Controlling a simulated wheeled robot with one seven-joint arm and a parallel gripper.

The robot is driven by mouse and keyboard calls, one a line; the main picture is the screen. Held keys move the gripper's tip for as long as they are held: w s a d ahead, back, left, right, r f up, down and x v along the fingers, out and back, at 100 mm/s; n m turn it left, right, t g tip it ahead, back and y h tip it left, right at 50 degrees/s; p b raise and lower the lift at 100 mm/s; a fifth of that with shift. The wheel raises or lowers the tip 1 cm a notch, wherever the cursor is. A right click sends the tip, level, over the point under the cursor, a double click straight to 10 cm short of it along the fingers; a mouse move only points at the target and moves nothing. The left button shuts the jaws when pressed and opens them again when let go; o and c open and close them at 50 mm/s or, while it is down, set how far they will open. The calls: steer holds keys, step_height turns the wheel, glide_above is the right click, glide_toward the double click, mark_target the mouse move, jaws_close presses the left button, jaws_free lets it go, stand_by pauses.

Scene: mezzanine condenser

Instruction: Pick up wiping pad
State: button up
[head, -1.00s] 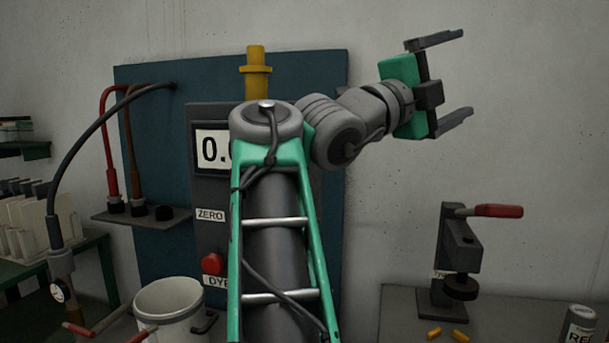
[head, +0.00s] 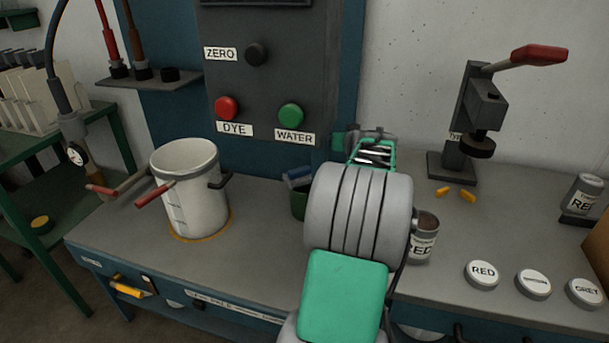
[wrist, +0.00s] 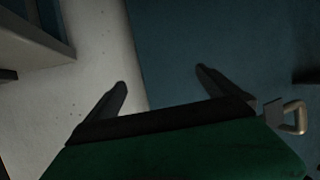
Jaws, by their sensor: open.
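I cannot pick out the wiping pad for certain. A small blue item (head: 297,176) sits at the top of a dark green holder (head: 298,203) on the bench, partly hidden behind my arm in the head view. I cannot tell whether it is the pad. In the wrist view my gripper (wrist: 160,80) is open, its two fingers apart with nothing between them. The gripper is not clearly visible in the head view, where my arm stands in front of the bench middle.
A white pot (head: 191,200) stands on the bench (head: 255,245) at left. A lever press (head: 478,115) stands at back right, with yellow pieces (head: 456,192) before it. A RED can (head: 423,238) and several lids (head: 482,274) lie right. A control panel (head: 262,80) rises behind.

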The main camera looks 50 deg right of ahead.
mark_target(301, 176)
steer(key=w+a+f+n+t+y+b, duration=0.1)
steer(key=w+a+f+n+t+y, duration=0.3)
steer(key=a+f, duration=0.7)
steer(key=shift+n+g+y, duration=0.5)
steer(key=shift+n+y, duration=0.1)
steer(key=shift+n, duration=0.1)
steer(key=x, duration=0.3)
steer(key=b+x, duration=0.1)
steer(key=x, duration=0.2)
steer(key=f+x, duration=0.1)
steer(key=x, duration=0.2)
steer(key=shift+s+d, duration=0.25)
steer(key=shift+s, duration=0.15)
steer(key=shift+c, duration=0.2)
